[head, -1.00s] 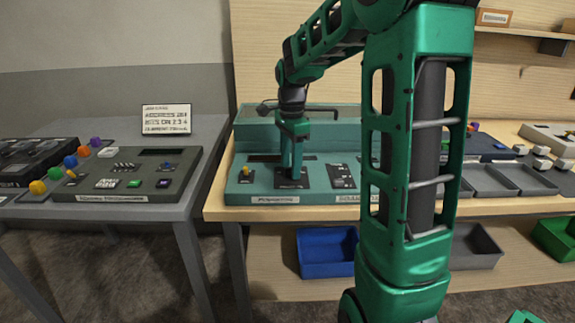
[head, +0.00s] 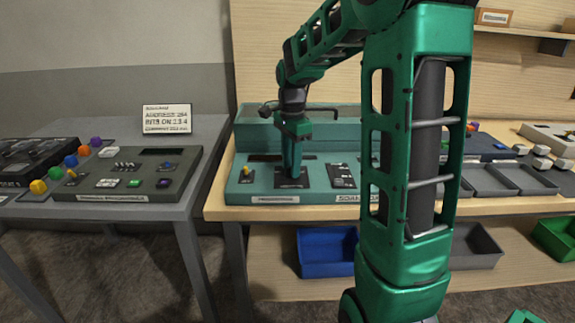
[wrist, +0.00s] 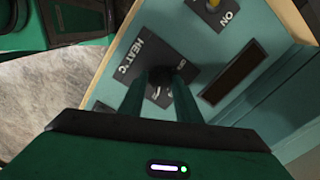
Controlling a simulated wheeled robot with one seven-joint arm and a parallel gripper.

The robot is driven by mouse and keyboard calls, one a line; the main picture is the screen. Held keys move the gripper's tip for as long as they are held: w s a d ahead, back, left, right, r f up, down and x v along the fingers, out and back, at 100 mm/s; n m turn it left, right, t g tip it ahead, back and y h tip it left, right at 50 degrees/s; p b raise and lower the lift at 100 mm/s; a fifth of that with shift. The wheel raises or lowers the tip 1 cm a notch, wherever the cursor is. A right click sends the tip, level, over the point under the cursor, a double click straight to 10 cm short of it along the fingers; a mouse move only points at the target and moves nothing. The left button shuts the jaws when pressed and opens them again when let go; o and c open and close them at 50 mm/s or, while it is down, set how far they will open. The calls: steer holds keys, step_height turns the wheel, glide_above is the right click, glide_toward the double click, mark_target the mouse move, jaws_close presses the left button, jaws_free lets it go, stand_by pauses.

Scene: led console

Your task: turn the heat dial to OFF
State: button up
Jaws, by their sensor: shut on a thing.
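The heat dial (wrist: 160,76) is a dark round knob on a black plate (wrist: 143,47) marked "HEAT °C" on the teal console (head: 262,190). My gripper (wrist: 160,88) points down over the plate, with its two green fingers shut on the dial, one on each side. In the head view my gripper (head: 291,172) hides the dial. The fingers cover part of the plate's markings, and I cannot read the dial's setting.
A yellow-tipped switch (head: 246,173) marked "ON" in the wrist view stands left of the plate. A black panel with small controls (head: 342,176) is on the right. A grey console (head: 130,178) stands on the left table, and a blue bin (head: 327,252) sits below.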

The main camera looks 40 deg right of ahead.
steer(key=n, duration=0.7)
steer(key=shift+w+r, duration=0.15)
steer(key=shift+w, duration=0.15)
steer(key=n, duration=0.6)
steer(key=shift+a, duration=0.1)
steer(key=n, duration=0.7)
steer(key=shift+n, duration=0.3)
steer(key=n, duration=0.4)
steer(key=shift+s+n, duration=0.15)
steer(key=shift+n, duration=0.45)
steer(key=shift+d, duration=0.25)
steer(key=o, duration=1.1)
steer(key=shift+c, duration=0.2)
